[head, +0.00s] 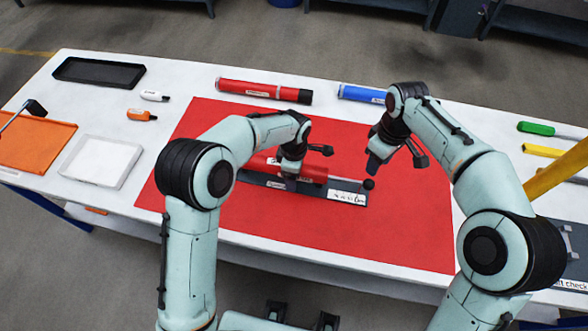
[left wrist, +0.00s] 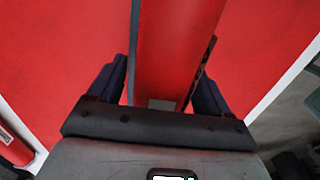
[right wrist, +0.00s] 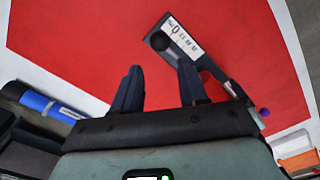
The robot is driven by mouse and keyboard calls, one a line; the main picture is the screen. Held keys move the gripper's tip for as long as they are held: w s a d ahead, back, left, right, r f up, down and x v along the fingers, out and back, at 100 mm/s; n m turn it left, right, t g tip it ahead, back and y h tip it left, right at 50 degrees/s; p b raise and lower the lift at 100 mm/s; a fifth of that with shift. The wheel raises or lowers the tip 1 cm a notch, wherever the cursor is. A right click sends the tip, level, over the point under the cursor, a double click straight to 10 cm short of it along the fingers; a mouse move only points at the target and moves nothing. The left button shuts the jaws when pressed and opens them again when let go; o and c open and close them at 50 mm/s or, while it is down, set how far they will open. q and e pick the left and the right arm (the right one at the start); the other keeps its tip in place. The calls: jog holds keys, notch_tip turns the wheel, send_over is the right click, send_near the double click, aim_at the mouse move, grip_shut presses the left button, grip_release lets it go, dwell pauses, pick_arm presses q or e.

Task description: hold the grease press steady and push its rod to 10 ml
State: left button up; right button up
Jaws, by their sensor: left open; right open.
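The grease press, a red barrel (head: 313,171) on a dark base (head: 250,178), lies on the red mat. Its rod ends in a black knob (head: 369,184) at the right, beside a white printed label (head: 346,197). My left gripper (head: 306,168) is open over the barrel; in the left wrist view the barrel (left wrist: 178,45) runs between its two fingers, with no clear contact. My right gripper (head: 396,164) is open and empty, up and to the right of the knob. In the right wrist view the knob (right wrist: 158,40) and label (right wrist: 182,38) show beyond its fingertips.
A red tube (head: 262,90) and a blue tube (head: 360,94) lie behind the mat. A black tray (head: 98,72), white tray (head: 100,162) and orange tray (head: 30,142) stand left. A yellow bar (head: 556,171) rises at right. The mat's front part is clear.

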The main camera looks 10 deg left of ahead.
aim_at(372, 181)
pick_arm(q)
grip_shut()
pick_arm(e)
jog(key=o, duration=0.4)
jog(key=d+n+y, duration=0.1)
jog(key=f+n, duration=0.1)
jog(key=n, duration=0.1)
jog(key=shift+d+f+n+y, duration=0.3)
jog(key=shift+d+y, duration=0.05)
jog(key=shift+y, duration=0.05)
pick_arm(q)
jog(key=shift+r, duration=0.1)
pick_arm(e)
jog(key=f+n, duration=0.1)
jog(key=f, duration=0.2)
jog(key=a+f+n+y, duration=0.1)
jog(key=f, duration=0.3)
jog(key=f+n, duration=0.1)
jog(key=f, duration=0.2)
jog(key=shift+a+f+n+y, duration=0.2)
jog(key=shift+a+n+y, duration=0.1)
jog(key=shift+a+n, duration=0.1)
jog(key=c, duration=1.1)
